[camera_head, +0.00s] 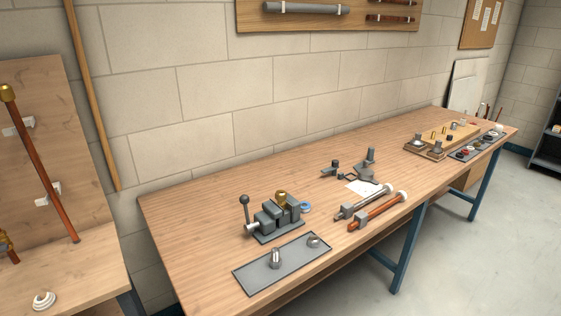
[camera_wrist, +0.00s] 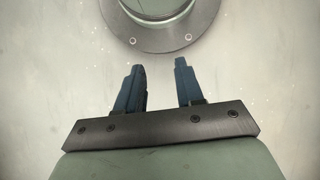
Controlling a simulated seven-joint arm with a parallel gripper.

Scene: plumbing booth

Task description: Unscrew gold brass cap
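A gold brass piece (camera_head: 281,196) sits in the grey bench vise (camera_head: 272,218) on the long wooden workbench. It is small in the picture, and the vise jaws partly hide it. Another gold brass cap (camera_head: 8,92) tops the upright copper pipe (camera_head: 42,165) on the wooden board at the far left. My gripper (camera_wrist: 159,64) shows only in the wrist view. Its two blue fingers are apart with nothing between them. It is away from both gold pieces, over a pale speckled surface.
A grey mat (camera_head: 250,281) with metal fittings lies before the vise. An orange pipe wrench (camera_head: 376,212) and a grey pipe wrench (camera_head: 362,203) lie to its right. A wooden tray (camera_head: 431,151) holding fittings stands at the bench's far end. The bench's left end (camera_head: 180,235) is clear.

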